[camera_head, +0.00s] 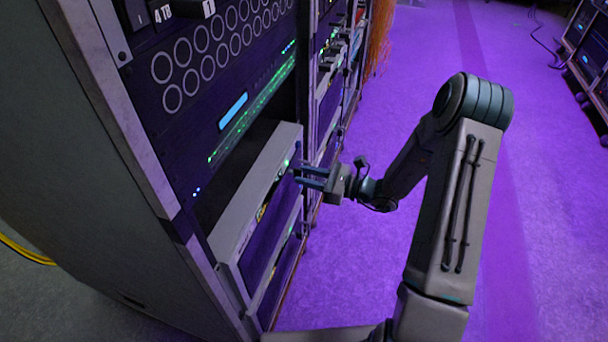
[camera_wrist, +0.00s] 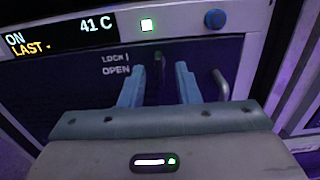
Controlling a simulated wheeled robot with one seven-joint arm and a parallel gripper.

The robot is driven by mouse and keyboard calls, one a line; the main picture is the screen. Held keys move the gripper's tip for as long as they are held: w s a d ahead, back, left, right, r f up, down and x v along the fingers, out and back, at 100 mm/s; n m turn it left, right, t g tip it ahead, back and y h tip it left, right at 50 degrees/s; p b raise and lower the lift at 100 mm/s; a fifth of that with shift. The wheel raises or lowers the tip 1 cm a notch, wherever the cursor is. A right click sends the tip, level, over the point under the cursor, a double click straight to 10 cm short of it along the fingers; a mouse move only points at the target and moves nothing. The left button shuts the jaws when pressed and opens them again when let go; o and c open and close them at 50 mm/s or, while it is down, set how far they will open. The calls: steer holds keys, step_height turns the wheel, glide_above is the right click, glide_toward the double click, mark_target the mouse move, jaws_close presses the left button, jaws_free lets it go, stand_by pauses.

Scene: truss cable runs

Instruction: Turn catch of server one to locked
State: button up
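In the wrist view the catch (camera_wrist: 158,65) is a small dark piece on the purple server front, beside white lettering that seems to read LOCK and OPEN (camera_wrist: 116,64). It looks about upright; its exact setting is hard to tell. My gripper (camera_wrist: 158,72) is open, its two blue fingers on either side of the catch with gaps between. I cannot tell whether they reach around it. In the head view my gripper (camera_head: 307,178) is at the front of a grey-topped server (camera_head: 250,190) that sticks out of the rack. The catch is too small to make out there.
Above the catch are a display (camera_wrist: 60,38) reading ON, LAST and 41 C, a green light (camera_wrist: 147,25) and a blue knob (camera_wrist: 215,19). A metal handle (camera_wrist: 221,84) stands just right of the fingers. The purple floor (camera_head: 540,200) right of the rack is clear.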

steer(key=p+v, duration=0.1)
steer(key=v, duration=1.1)
steer(key=shift+s+d, duration=0.2)
steer(key=shift+d, duration=0.1)
steer(key=s+a+r+n+g+h+p, duration=0.35)
steer(key=s+r+n+g+p, duration=0.2)
steer(key=r, duration=0.35)
steer(key=s+a+r+n+g+h+p, duration=0.35)
steer(key=s+r+n, duration=0.3)
steer(key=r, duration=0.25)
steer(key=s+d+r+n+t+h+p, duration=0.2)
steer(key=s+r+n+h+p, duration=0.1)
steer(key=r, duration=0.5)
steer(key=s+d+r+n+t+h+p, duration=0.3)
steer(key=r+n+h+p, duration=0.3)
steer(key=r, duration=0.3)
steer(key=shift+s+n+h, duration=0.3)
steer(key=shift+s+n, duration=0.35)
steer(key=shift+n, duration=0.05)
